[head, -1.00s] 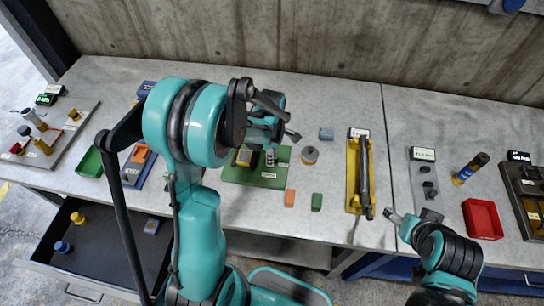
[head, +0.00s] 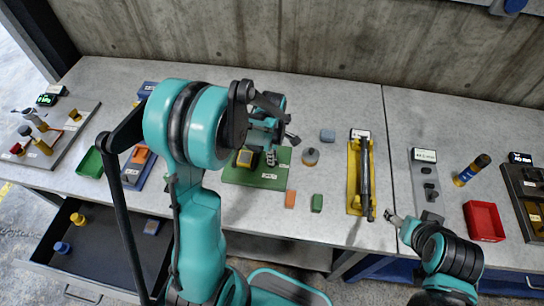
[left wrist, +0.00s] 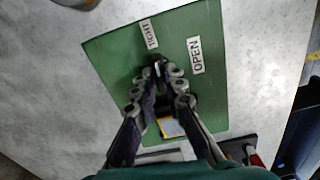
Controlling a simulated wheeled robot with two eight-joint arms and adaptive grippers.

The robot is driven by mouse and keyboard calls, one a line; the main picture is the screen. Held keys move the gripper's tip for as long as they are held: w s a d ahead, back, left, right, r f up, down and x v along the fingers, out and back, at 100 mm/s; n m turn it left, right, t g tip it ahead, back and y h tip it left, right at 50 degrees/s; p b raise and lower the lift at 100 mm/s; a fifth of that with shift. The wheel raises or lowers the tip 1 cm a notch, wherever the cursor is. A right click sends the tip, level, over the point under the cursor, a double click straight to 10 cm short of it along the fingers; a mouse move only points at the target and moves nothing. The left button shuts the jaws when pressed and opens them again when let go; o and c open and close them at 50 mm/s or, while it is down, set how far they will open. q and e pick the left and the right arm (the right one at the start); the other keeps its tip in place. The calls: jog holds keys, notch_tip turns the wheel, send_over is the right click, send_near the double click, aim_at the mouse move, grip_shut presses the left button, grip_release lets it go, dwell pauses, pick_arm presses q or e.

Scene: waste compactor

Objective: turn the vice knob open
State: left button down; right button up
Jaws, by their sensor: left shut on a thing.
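The green vice board (head: 268,181) lies on the bench near the middle of the head view. It also shows in the left wrist view (left wrist: 205,105), with labels "TIGHT" (left wrist: 149,34) and "OPEN" (left wrist: 195,55). My left gripper (left wrist: 160,68) is over the board, its fingertips shut on a small dark part, the vice knob, which the fingers mostly hide. It also shows in the head view (head: 270,155). A yellow block (head: 245,158) sits beside the gripper on the board. My right gripper (head: 391,215) is at the bench's front edge, away from the vice; its opening is unclear.
An orange block (head: 290,199), a green block (head: 317,203) and a round grey-brown piece (head: 310,156) lie right of the board. A yellow tray with a dark bar (head: 354,185) stands further right. A red bin (head: 484,221) is at the right. An open drawer (head: 100,255) is at lower left.

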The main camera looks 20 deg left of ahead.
pick_arm(q)
jog(key=m+b, duration=0.1)
jog(key=m, duration=0.3)
jog(key=m+b, duration=0.1)
jog(key=m, duration=0.3)
jog(key=shift+m, duration=0.3)
jog(key=m, duration=0.4)
jog(key=shift+m+b, duration=0.45)
jog(key=shift+m, duration=1.65)
jog(key=c, duration=1.6)
grip_release()
jog(key=shift+r, duration=0.15)
notch_tip(320, 180, up, 12)
jog(key=shift+f, duration=0.1)
